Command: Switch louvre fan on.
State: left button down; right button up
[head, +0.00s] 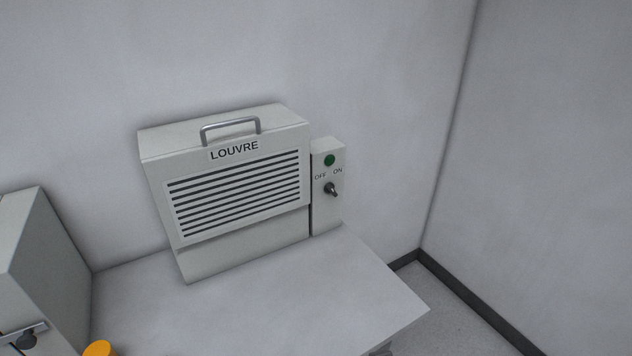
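The louvre fan (240,195) is a pale grey box with dark horizontal slats, a "LOUVRE" label and a grey metal handle on top. It stands at the back of a light table against the wall. A narrow switch box (327,215) is on its right side. The box has a green round light or button (329,160), the words "OFF" and "ON", and a dark switch knob (331,189) below them. The exact direction in which the knob points is too small to tell. Neither of my grippers is in the head view.
The light table (260,310) is bare in front of the fan and ends at the right. A grey cabinet (40,270) with a dark knob stands at the left. An orange round object (99,348) is at the bottom left. Walls close the back and right.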

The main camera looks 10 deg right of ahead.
aim_at(329, 187)
jog(key=i+l+u, duration=0.1)
jog(key=l+u, duration=0.15)
jog(key=l, duration=0.4)
jog(key=l+u, duration=0.3)
jog(key=l, duration=0.3)
